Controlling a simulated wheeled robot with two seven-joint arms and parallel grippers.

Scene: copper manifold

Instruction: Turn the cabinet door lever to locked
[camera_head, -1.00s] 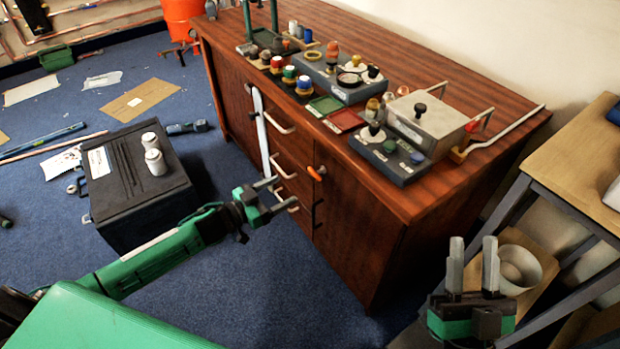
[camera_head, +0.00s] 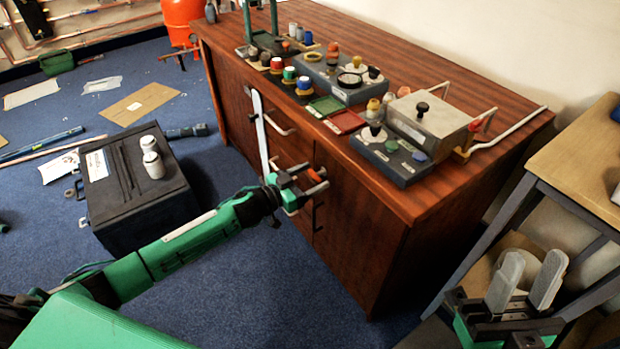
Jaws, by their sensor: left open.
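The orange cabinet door lever (camera_head: 314,175) is on the front of the brown wooden cabinet (camera_head: 365,235), near the top of the right-hand door. My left gripper (camera_head: 311,178) is open at the lever. Its two fingertips appear to lie on either side of the lever, and the gripper partly hides it. I cannot tell whether the fingers touch it. My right gripper (camera_head: 530,268) is at the lower right, away from the cabinet, with its two grey fingers apart and nothing seen between them.
The cabinet top holds a grey box with a black knob (camera_head: 428,115), colored caps and small trays. A white bar (camera_head: 261,130) and drawer handles are left of the lever. A black case (camera_head: 120,190) stands on the carpet. A wooden-topped table (camera_head: 590,165) is at the right.

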